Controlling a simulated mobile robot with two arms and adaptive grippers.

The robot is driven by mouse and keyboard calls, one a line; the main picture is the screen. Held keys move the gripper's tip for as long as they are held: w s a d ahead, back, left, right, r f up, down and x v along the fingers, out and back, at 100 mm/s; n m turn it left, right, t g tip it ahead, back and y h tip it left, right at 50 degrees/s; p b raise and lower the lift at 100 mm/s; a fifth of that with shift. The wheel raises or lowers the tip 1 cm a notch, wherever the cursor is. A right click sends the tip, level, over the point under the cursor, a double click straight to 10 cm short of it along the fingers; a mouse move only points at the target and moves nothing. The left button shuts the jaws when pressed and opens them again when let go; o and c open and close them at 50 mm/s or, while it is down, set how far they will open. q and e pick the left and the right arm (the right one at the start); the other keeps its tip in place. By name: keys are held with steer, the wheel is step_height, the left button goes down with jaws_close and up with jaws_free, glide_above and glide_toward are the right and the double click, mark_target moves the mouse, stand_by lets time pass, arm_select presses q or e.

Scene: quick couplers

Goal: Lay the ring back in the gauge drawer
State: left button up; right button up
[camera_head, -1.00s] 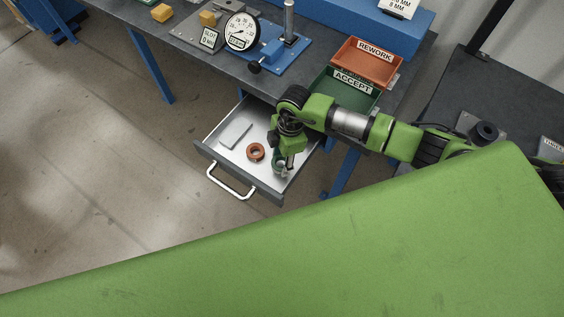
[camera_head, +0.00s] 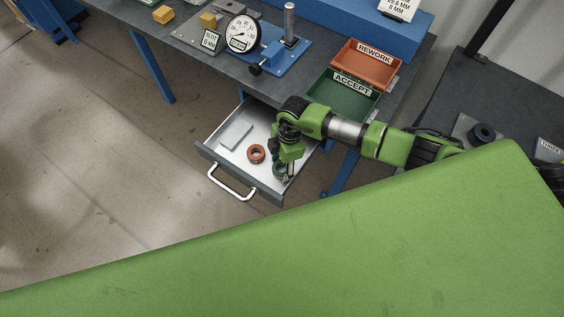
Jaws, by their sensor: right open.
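The gauge drawer (camera_head: 262,190) is pulled out under the bench, with its white handle toward the floor. An orange-brown ring (camera_head: 257,154) lies flat on its light floor. A dark green ring (camera_head: 279,169) shows partly behind my right gripper (camera_head: 288,177), at the drawer's right side. My right gripper points down into the drawer and is open. The arm hides part of the green ring, and I cannot tell whether the fingers touch it. My left gripper is not in view.
A flat grey block (camera_head: 235,135) lies in the drawer's left part. On the bench stand a dial gauge (camera_head: 242,33) on a blue base, a red REWORK bin (camera_head: 367,68) and a green ACCEPT bin (camera_head: 343,98). My green body fills the lower right.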

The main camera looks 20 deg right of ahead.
steer(key=shift+s+d+f, duration=0.1)
steer(key=shift+s+f, duration=0.05)
steer(key=shift+f, duration=0.05)
steer(key=shift+r+b, duration=0.2)
steer(key=shift+b, duration=0.1)
step_height(320, 180, up, 14)
steer(key=d+b, duration=0.1)
steer(key=b, duration=0.1)
steer(key=shift+d+f+b, duration=0.2)
steer(key=shift+d+b, duration=0.15)
steer(key=shift+b, duration=0.05)
